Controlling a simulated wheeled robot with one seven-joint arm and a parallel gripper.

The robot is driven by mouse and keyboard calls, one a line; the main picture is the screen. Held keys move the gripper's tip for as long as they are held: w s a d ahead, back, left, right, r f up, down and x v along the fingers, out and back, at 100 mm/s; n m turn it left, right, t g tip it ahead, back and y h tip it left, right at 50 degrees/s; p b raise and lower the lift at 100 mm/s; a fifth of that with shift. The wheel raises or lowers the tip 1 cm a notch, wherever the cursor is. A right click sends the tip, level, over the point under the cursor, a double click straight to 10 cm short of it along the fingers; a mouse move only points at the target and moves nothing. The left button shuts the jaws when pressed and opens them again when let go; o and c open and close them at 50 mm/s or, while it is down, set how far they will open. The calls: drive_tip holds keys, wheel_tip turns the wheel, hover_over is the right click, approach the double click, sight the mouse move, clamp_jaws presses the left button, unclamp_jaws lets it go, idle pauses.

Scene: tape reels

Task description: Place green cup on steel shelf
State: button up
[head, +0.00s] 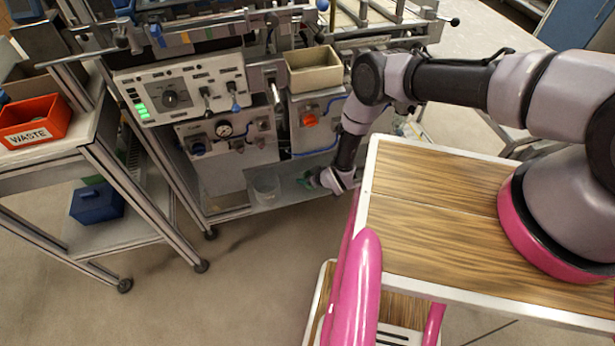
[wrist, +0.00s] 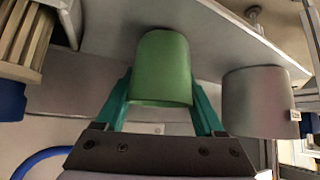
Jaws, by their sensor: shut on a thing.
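The green cup (wrist: 160,68) is between the two teal fingers of my gripper (wrist: 161,98) in the wrist view. The fingers are shut on its sides. The steel shelf (wrist: 215,35) is the pale flat surface behind the cup in that view; I cannot tell whether the cup touches it. In the head view my gripper (head: 310,180) is low, over the right part of the steel shelf (head: 235,208) at the bottom of the machine. The cup cannot be made out clearly there.
A grey cup (wrist: 262,100) stands on the shelf beside the green cup; it also shows in the head view (head: 266,187). Above are a control panel (head: 180,90) and a tan box (head: 314,69). A wooden-topped table (head: 430,215) stands at right. A red waste bin (head: 35,122) is at left.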

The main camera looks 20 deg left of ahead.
drive_tip(key=shift+f, duration=0.15)
drive_tip(key=o, duration=1.3)
drive_tip(key=v, duration=1.2)
